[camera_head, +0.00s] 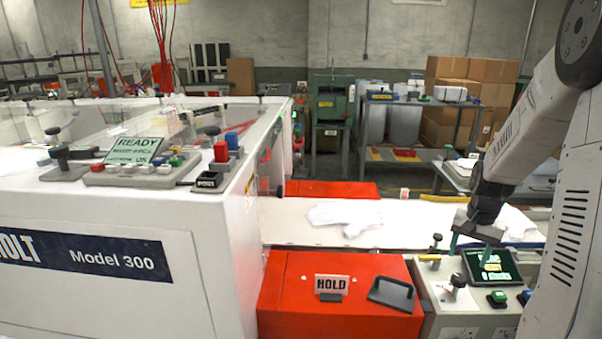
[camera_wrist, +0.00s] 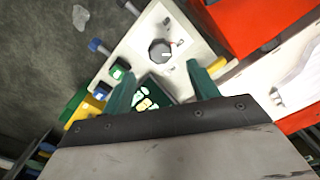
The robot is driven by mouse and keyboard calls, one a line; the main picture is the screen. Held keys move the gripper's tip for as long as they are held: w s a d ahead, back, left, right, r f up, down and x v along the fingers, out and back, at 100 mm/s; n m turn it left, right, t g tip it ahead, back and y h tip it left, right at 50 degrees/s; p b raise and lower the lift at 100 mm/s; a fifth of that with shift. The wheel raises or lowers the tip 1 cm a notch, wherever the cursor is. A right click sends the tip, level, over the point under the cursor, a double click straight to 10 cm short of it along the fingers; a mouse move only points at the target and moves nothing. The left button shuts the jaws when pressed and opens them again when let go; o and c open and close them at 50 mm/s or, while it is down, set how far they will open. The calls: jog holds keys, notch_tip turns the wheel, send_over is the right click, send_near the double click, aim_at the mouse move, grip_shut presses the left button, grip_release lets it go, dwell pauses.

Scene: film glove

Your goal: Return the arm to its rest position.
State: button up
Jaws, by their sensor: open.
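My arm (camera_head: 520,130) comes in from the upper right in the head view and bends down at the wrist. My gripper (camera_head: 470,248) hangs low over the light control panel (camera_head: 440,300), near its dark screen with green and yellow text (camera_head: 492,267). In the wrist view my gripper (camera_wrist: 160,68) has its two green fingers spread apart, with nothing between them but the panel below. A grey knob (camera_wrist: 160,50) shows just beyond the fingertips. I cannot tell whether the fingertips touch the panel.
Behind is a pale conveyor (camera_head: 290,215) with white film or gloves (camera_head: 345,214). A large white machine (camera_head: 100,270) fills the left. Boxes (camera_head: 470,80) and a workbench (camera_head: 400,155) stand farther back.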

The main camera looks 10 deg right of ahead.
jog(key=s+a+r+n, duration=0.3)
jog(key=s+a+r, duration=0.2)
jog(key=a, duration=0.5)
jog(key=s+a+r+n+t, duration=0.1)
jog(key=s+a+r+n, duration=0.2)
jog(key=s+a+r, duration=0.3)
jog(key=s+a+r+n, duration=0.4)
jog(key=s+a, duration=0.5)
jog(key=a, duration=0.5)
notch_tip(320, 180, up, 2)
jog(key=shift+s+r, duration=0.25)
